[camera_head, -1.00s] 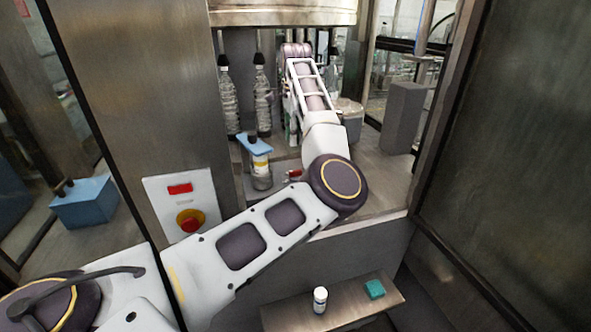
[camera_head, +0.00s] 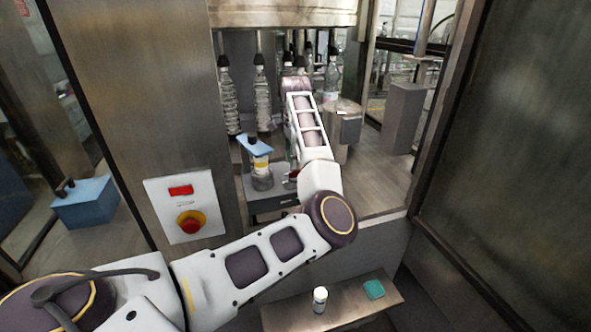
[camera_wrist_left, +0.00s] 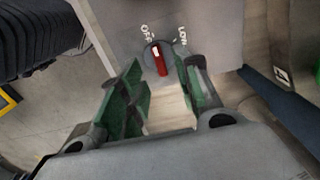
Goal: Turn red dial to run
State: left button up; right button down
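The red dial (camera_wrist_left: 162,64) shows in the left wrist view as a red handle on a round grey base. Its white-tipped end points up and slightly left, toward the OFF mark; a second mark sits to its right. In the head view the red dial (camera_head: 293,176) is a small red spot on a low grey box, partly covered by my left arm. My left gripper (camera_wrist_left: 160,78) is open, with green finger pads on either side of the dial's line and a clear gap between them. In the head view its fingers are mostly hidden by my arm. My right gripper is in neither view.
A blue-topped holder (camera_head: 254,147) with a small bottle stands left of my forearm. Clear bottles (camera_head: 262,100) hang behind. A panel with a red and yellow stop button (camera_head: 190,222) is at left. A shelf (camera_head: 347,305) holds a white vial and a green block.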

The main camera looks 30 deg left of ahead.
aim_at(295, 175)
pick_arm(q)
jog(key=shift+f+p, duration=0.45)
jog(key=shift+f, duration=1.9)
grip_shut()
